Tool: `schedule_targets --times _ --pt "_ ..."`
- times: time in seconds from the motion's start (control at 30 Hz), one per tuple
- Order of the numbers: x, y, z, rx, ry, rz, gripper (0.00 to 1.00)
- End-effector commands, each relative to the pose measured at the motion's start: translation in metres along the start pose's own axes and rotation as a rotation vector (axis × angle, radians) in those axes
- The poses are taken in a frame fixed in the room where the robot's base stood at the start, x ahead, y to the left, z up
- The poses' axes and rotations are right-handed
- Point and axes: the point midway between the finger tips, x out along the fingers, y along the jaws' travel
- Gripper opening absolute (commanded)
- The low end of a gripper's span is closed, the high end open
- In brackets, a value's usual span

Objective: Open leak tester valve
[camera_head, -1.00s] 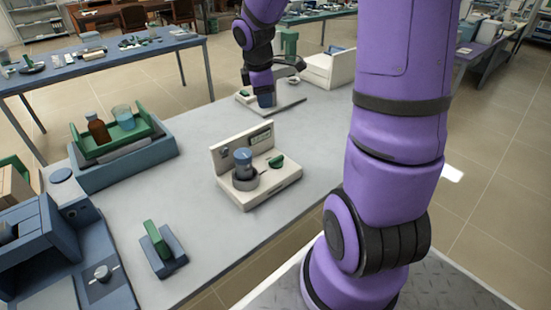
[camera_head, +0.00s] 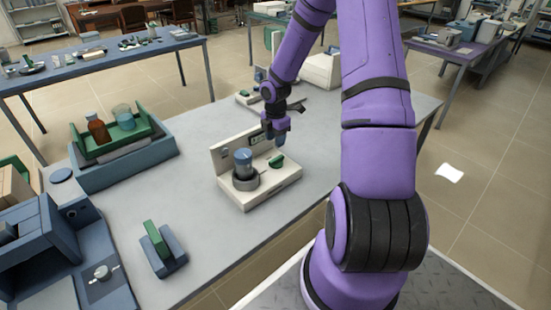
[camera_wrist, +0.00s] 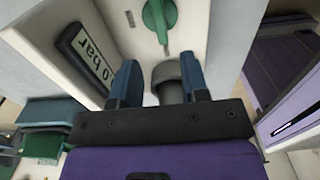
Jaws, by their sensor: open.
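The leak tester (camera_head: 268,186) is a cream unit with an upright back panel on the grey table. A blue-grey cylinder (camera_head: 243,162) stands in a grey ring on its base. Its green valve handle (camera_head: 276,160) is to the right of the cylinder. In the wrist view the green handle (camera_wrist: 158,18) is at the top, beyond the fingertips, and a display reading "0 bar" (camera_wrist: 86,55) is at left. My gripper (camera_head: 281,140) is open above the right side of the tester, close to the handle. In the wrist view a grey round part (camera_wrist: 168,75) shows between the blue fingers; contact cannot be told.
A blue tray with a green rack (camera_head: 125,160), bottle and beaker stands at left. A small blue block with a green piece (camera_head: 160,248) is in front of it. A blue furnace-like unit (camera_head: 45,235) fills the lower left. The table right of the tester is clear.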

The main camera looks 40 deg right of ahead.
Motion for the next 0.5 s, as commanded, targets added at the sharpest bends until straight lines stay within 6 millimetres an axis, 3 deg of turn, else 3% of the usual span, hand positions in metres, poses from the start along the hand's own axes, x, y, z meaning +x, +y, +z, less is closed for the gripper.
schedule_targets --times 0.3,0.5 --pt "0.057 -0.001 -0.001 -0.001 0.001 -0.004 0.41" --pt "0.081 -0.001 0.0 -0.001 0.0 -0.003 0.41"
